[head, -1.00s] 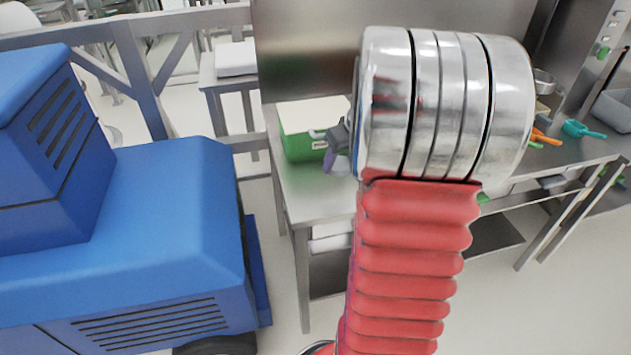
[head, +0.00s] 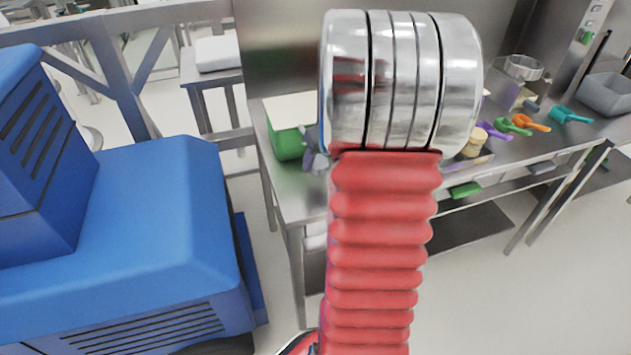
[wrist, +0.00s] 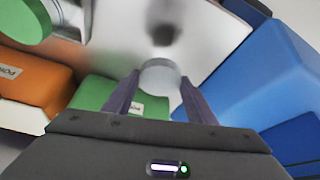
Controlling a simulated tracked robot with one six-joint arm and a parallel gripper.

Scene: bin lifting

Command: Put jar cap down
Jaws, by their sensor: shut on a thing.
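The jar cap (wrist: 160,71), a pale grey round piece, sits between the two purple-grey fingers of my gripper (wrist: 160,84) in the wrist view. My gripper is shut on it. In the head view my gripper (head: 314,150) is over the left end of the steel table (head: 293,189), just right of a green box (head: 288,144). My arm hides part of the gripper there. The cap is hard to make out in that view. I cannot tell the exact gap between cap and table.
The green box (wrist: 95,93) and an orange box (wrist: 32,80) stand close by in the wrist view. Colored scoops, including an orange one (head: 531,122), and a grey bin (head: 607,93) are at the table's right. A blue machine (head: 140,240) stands left of the table.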

